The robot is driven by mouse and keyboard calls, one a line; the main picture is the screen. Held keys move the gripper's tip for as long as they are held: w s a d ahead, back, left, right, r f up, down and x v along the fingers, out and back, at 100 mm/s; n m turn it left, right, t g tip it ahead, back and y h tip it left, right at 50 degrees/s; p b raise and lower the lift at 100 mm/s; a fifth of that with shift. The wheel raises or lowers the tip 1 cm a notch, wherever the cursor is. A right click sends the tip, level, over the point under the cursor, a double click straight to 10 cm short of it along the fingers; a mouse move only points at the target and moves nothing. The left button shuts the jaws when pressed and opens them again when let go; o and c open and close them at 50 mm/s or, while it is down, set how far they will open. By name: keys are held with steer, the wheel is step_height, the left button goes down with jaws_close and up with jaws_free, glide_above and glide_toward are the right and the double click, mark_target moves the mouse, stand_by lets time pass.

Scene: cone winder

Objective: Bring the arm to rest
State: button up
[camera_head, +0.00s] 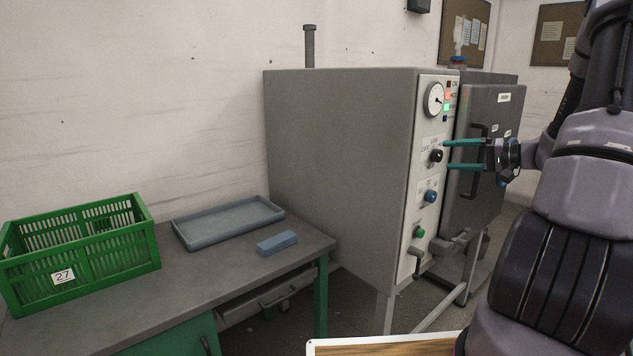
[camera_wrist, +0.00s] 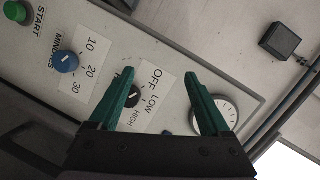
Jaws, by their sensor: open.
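My gripper (camera_head: 447,155) has two teal fingers. It is open and empty in front of the control panel (camera_head: 424,200) of a grey cabinet. In the head view its fingers lie level with the black knob (camera_head: 436,156). In the wrist view (camera_wrist: 170,88) the fingers stand apart with the black knob (camera_wrist: 128,97) and its OFF, LOW, HIGH label (camera_wrist: 150,98) between them. Part of the knob is hidden behind the left finger, and I cannot tell whether they touch. My arm reaches in from the right of the head view.
The grey cabinet (camera_head: 340,170) has a dial (camera_head: 434,99), a blue knob (camera_head: 431,196), a green button (camera_head: 419,232) and a dark door (camera_head: 488,150). A bench (camera_head: 220,285) at left holds a green crate (camera_head: 80,255), a grey tray (camera_head: 230,232) and a blue block (camera_head: 277,243).

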steer(key=s+a+r+n+g+h, duration=0.1)
steer(key=s+a+r+g+h, duration=0.15)
steer(key=s+a, duration=0.45)
steer(key=s+a+r+n+g+h, duration=0.1)
steer(key=s+a+r+g+h, duration=0.1)
steer(key=s+a+r+g, duration=0.45)
steer(key=s+a+r+m+t+h, duration=0.1)
steer(key=s+r+t+h, duration=0.1)
steer(key=s, duration=0.4)
steer(key=s+a+r+m+t+h, duration=0.1)
steer(key=s+a+r+t+h, duration=0.1)
steer(key=s, duration=0.5)
steer(key=shift+a+r+m+t+h, duration=0.3)
steer(key=shift+r+t+h, duration=0.15)
steer(key=shift+t+h, duration=0.5)
steer(key=shift+s, duration=0.1)
